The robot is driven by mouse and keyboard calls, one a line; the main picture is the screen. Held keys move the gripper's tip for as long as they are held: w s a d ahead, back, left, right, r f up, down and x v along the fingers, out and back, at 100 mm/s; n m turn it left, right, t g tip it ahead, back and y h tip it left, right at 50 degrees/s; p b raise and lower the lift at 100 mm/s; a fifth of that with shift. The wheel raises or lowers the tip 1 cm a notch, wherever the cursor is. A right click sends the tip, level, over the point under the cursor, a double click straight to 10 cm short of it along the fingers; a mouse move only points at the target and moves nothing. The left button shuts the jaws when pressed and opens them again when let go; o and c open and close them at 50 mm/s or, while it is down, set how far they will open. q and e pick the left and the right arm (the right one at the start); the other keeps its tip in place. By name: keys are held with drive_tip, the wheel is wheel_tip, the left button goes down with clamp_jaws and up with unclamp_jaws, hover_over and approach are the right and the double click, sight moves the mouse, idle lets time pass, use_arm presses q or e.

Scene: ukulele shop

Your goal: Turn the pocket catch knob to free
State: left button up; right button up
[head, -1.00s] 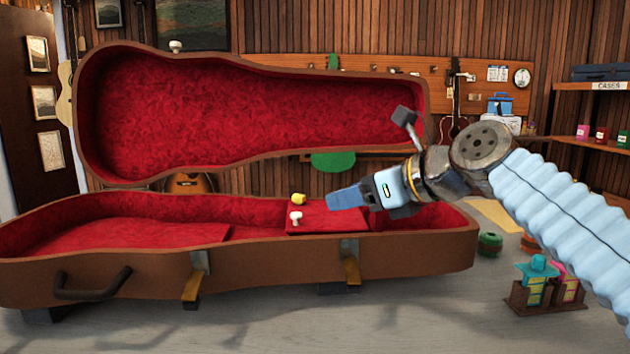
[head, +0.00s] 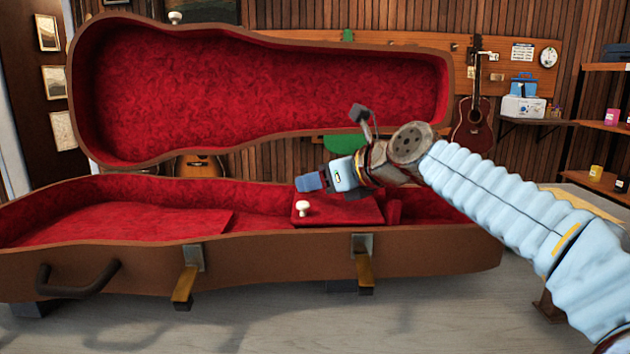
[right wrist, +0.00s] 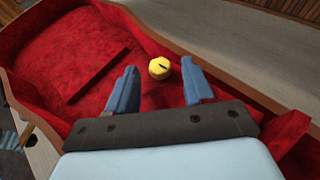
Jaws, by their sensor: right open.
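The yellow catch knob (right wrist: 159,68), with a dark mark on its face, shows in the right wrist view. It sits between the tips of my right gripper's open blue fingers, with a gap on each side; I cannot tell whether the tips reach its depth. My left gripper is out of view.
The open brown ukulele case (head: 120,268) has its raised lid (head: 260,100) behind my right gripper. Two front latches (head: 185,287) (head: 364,272) hang down, and a dark handle (head: 78,287) is at the left. The red-lined case floor left of the pocket is clear.

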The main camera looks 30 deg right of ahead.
drive_tip(key=shift+w+a+f, duration=0.15)
drive_tip(key=shift+w+f, duration=0.1)
drive_tip(key=shift+w, duration=0.4)
clamp_jaws()
